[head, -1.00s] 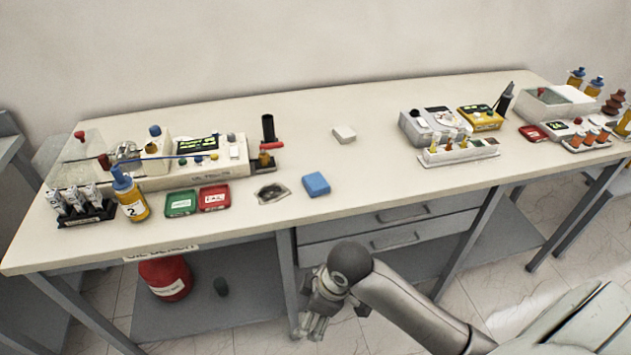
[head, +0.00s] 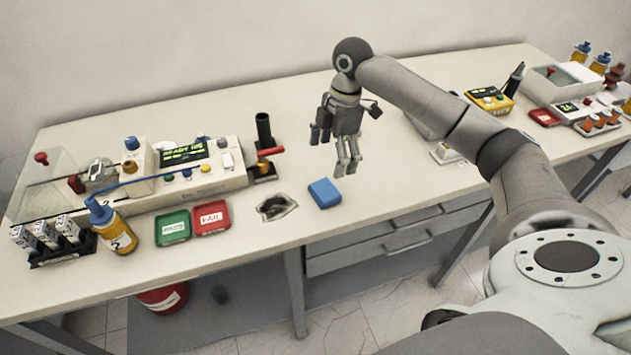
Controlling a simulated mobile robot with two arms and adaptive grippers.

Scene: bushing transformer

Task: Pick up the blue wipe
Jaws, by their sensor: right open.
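My right gripper (head: 346,172) hangs fingers down just behind and to the right of the wipe, above the bench and apart from the wipe. It is open and holds nothing. My right arm comes in from the lower right. My left gripper is not in view.
A stained cloth (head: 276,207) lies left of the wipe, then a red tray (head: 211,218) and a green tray (head: 172,229). Behind them stands a tester with a lit display (head: 182,153). My arm partly hides equipment at right. Bench around the wipe's right is clear.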

